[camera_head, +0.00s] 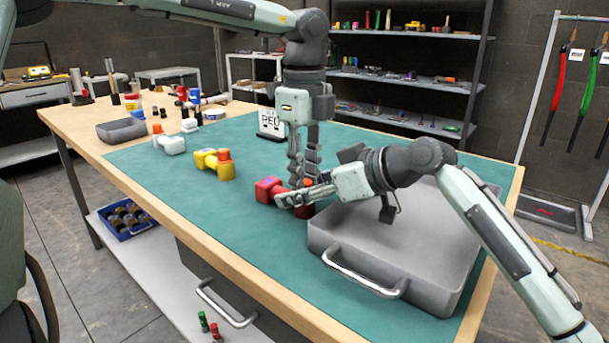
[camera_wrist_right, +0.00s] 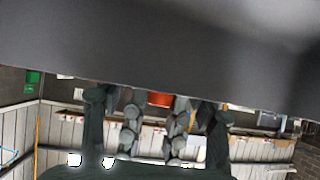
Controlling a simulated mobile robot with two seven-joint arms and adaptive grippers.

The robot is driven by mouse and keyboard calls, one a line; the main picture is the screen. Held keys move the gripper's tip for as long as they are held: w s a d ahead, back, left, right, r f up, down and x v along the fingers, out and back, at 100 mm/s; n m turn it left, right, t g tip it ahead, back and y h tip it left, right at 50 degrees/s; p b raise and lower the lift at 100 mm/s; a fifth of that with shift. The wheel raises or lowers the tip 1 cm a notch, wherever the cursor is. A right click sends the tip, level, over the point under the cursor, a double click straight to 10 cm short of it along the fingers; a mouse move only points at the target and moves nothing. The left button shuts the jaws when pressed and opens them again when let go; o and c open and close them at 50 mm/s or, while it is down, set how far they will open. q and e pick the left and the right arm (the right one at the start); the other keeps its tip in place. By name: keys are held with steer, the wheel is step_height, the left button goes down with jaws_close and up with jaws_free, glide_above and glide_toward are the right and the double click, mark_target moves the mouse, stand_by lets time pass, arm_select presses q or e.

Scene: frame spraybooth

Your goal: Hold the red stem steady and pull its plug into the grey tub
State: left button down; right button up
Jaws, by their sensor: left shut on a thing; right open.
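The red stem (camera_head: 268,190) lies on the green mat, its blocky end to the left. Its orange-red plug (camera_head: 307,183) is at the right end, partly hidden by fingers. My left gripper (camera_head: 304,176) reaches down from above, shut on the plug. My right gripper (camera_head: 290,197) comes in from the right, low at the stem, its fingers open; how they sit around it is partly hidden. In the right wrist view, an orange-red patch (camera_wrist_right: 160,99) shows between the fingers (camera_wrist_right: 157,116). A small grey tub (camera_head: 122,130) stands at the table's far left and looks empty.
A large grey open case (camera_head: 345,272) with a handle stands right of the stem, under my right arm. A yellow fitting (camera_head: 208,160) and a white fitting (camera_head: 170,144) lie to the left. A lettered sign (camera_head: 271,123) stands behind. The mat's front left is clear.

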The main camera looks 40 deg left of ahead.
mark_target(269, 185)
steer(key=shift+x, duration=1.5)
steer(key=shift+c, duration=0.2)
steer(key=c, duration=0.7)
arm_select(q)
steer(key=shift+s, duration=0.1)
arm_select(e)
steer(key=shift+w+d, duration=0.1)
steer(key=shift+w, duration=0.05)
arm_select(q)
steer(key=c, duration=1.9)
jaws_free()
steer(key=shift+f, duration=0.1)
jaws_close()
steer(key=shift+r, duration=0.85)
arm_select(e)
steer(key=shift+w+f, duration=0.1)
steer(key=shift+f, duration=0.05)
steer(key=shift+c, duration=0.5)
arm_select(q)
steer(key=shift+r, duration=0.25)
arm_select(e)
steer(key=shift+c, duration=1.2)
